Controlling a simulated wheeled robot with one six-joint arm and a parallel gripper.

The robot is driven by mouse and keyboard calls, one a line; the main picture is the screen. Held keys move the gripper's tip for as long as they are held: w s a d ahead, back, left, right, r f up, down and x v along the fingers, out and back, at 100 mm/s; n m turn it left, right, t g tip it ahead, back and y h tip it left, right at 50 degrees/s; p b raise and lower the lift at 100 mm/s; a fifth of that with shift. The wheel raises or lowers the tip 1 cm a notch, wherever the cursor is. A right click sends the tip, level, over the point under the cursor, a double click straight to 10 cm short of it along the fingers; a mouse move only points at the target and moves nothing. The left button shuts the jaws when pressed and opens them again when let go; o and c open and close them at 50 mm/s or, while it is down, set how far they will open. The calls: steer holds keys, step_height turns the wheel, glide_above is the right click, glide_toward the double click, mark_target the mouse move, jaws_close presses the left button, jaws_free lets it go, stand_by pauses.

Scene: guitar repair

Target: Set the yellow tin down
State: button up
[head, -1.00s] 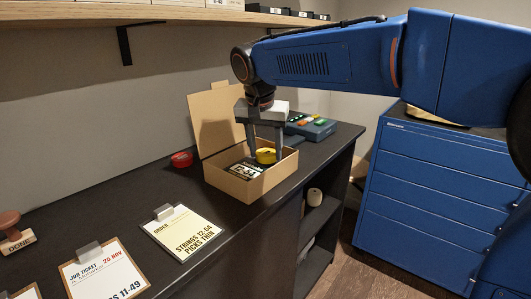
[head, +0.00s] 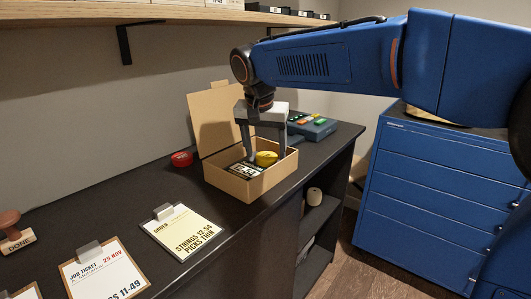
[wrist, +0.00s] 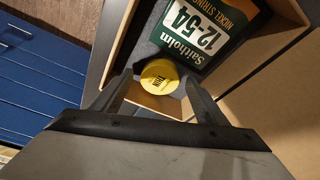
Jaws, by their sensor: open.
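The yellow tin (head: 266,158) lies inside the open cardboard box (head: 232,185), beside a dark string packet (head: 245,169) marked 12-54. In the wrist view the yellow tin (wrist: 160,76) shows its round top with the word THIN, and the packet (wrist: 205,28) is next to it. My gripper (head: 268,156) reaches down into the box, its fingers spread on either side of the tin. In the wrist view my gripper (wrist: 158,88) is open, with gaps between the fingers and the tin.
The box lid stands up at the back. A red tin (head: 181,159) sits left of the box. An order clipboard (head: 184,232) and a job ticket (head: 104,272) lie in front. A device with colored buttons (head: 312,126) stands behind right. A shelf (head: 220,13) hangs above.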

steer(key=v, duration=1.1)
steer(key=shift+s+d+r, duration=0.1)
steer(key=shift+s+r, duration=0.05)
steer(key=s+d+f+n, duration=0.1)
steer(key=s+d+f, duration=0.25)
steer(key=d, duration=0.35)
steer(key=s+d+f, duration=0.3)
steer(key=s+d, duration=0.1)
steer(key=d, duration=0.3)
steer(key=s+d+f+n, duration=0.1)
steer(key=s+d+f, duration=0.2)
steer(key=d, duration=0.4)
steer(key=s+d+f, duration=0.4)
steer(key=s+f, duration=0.3)
steer(key=f, duration=0.1)
steer(key=s+d+f+n+t, duration=0.1)
steer(key=s+d+f, duration=0.4)
steer(key=s+f, duration=0.3)
steer(key=shift+s+d+f+t+y, duration=0.3)
steer(key=shift+s+f+y, duration=0.1)
steer(key=shift+f, duration=0.2)
